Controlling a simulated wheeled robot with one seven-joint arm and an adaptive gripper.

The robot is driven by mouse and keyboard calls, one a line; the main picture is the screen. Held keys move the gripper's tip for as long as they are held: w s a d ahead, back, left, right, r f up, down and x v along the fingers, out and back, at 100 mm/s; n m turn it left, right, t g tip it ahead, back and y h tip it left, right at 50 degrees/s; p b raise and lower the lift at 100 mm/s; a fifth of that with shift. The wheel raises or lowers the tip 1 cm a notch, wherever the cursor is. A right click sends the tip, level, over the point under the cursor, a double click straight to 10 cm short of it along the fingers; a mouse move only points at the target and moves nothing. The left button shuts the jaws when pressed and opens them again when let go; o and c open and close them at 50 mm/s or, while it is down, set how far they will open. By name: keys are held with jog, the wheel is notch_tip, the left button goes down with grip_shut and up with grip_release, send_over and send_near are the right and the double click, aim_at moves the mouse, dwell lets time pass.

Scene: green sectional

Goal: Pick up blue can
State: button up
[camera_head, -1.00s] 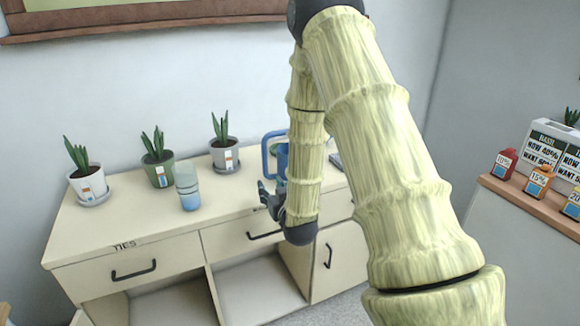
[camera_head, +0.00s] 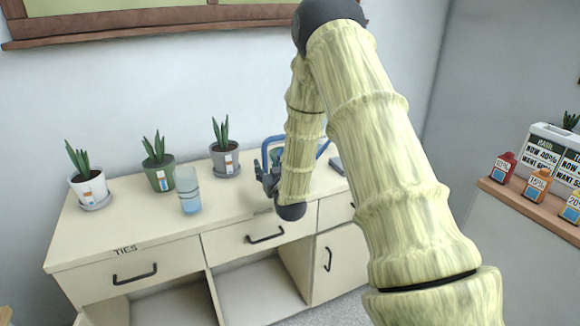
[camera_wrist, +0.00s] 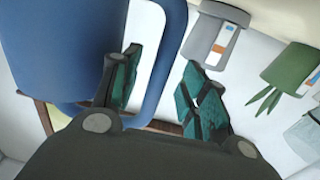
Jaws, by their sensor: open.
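The blue can (camera_head: 267,146) looks like a watering can with a large loop handle and stands toward the right of the cream cabinet's top. My arm hides much of it in the head view. In the wrist view its blue body (camera_wrist: 50,45) fills the left side, and its handle (camera_wrist: 170,52) runs down between my two fingers. My gripper (camera_wrist: 163,60) is open, with one dark teal-padded finger on each side of the handle. No firm contact shows. In the head view my gripper (camera_head: 267,180) is small and partly hidden at the can's near side.
A clear glass with blue liquid (camera_head: 189,192) stands left of the can. Potted plants in grey (camera_head: 225,161), green (camera_head: 160,176) and white (camera_head: 90,190) pots line the back of the cabinet top (camera_head: 130,222).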

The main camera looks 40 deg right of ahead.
jog(key=shift+x, duration=1.3)
grip_shut()
jog(key=shift+r, duration=0.15)
